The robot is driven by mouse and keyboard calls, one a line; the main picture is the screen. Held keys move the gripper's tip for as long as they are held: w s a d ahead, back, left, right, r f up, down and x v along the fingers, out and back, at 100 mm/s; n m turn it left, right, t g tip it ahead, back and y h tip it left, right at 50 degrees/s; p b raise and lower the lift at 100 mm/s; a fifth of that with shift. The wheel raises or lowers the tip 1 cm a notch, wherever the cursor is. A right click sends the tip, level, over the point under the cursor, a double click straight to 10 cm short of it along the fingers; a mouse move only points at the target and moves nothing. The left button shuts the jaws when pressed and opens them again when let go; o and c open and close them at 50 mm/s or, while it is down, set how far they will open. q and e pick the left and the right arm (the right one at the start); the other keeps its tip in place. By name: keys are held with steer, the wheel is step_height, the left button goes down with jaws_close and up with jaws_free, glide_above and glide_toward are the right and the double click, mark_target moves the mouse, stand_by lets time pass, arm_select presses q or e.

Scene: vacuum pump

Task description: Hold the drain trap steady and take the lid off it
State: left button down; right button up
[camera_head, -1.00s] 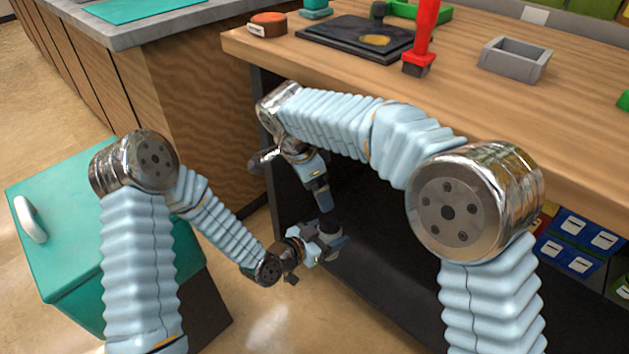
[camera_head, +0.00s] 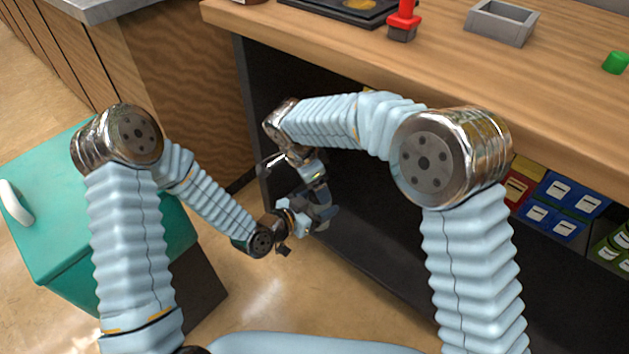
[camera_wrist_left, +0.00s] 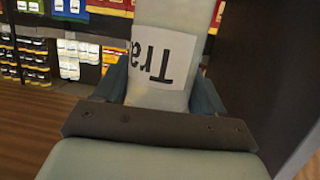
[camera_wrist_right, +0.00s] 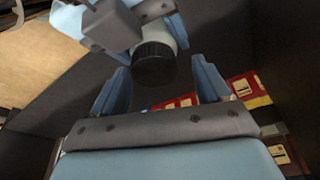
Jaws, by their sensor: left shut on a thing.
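The drain trap is a pale cylinder (camera_wrist_left: 165,95) with a white label reading "Tra…", upside down in the left wrist view. My left gripper (camera_head: 305,222) is shut on it, with a blue finger on each side. In the right wrist view the trap's round black lid (camera_wrist_right: 155,65) faces my right gripper, with a bit of the white body behind it. My right gripper (camera_wrist_right: 162,80) is open. Its fingertips stand to the left and right of the lid, with gaps showing. In the head view the two grippers meet closely and hide the trap.
Both grippers are in front of the dark open space under the wooden workbench (camera_head: 560,110). A grey tray (camera_head: 500,25) and a red-handled tool (camera_head: 403,22) stand on top. Blue bins (camera_head: 565,195) sit below at right. A teal box (camera_head: 40,235) stands at left.

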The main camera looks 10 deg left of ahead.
steer(key=c, duration=1)
steer(key=n+t, duration=0.1)
steer(key=n, duration=0.4)
steer(key=shift+d+r+y, duration=0.1)
steer(key=shift+r+y, duration=0.05)
steer(key=shift+y, duration=0.25)
steer(key=shift+n+y, duration=0.3)
steer(key=shift+n, duration=0.7)
steer(key=o, duration=1.1)
steer(key=shift+s, duration=0.1)
steer(key=shift+o, duration=0.2)
steer(key=shift+s, duration=0.1)
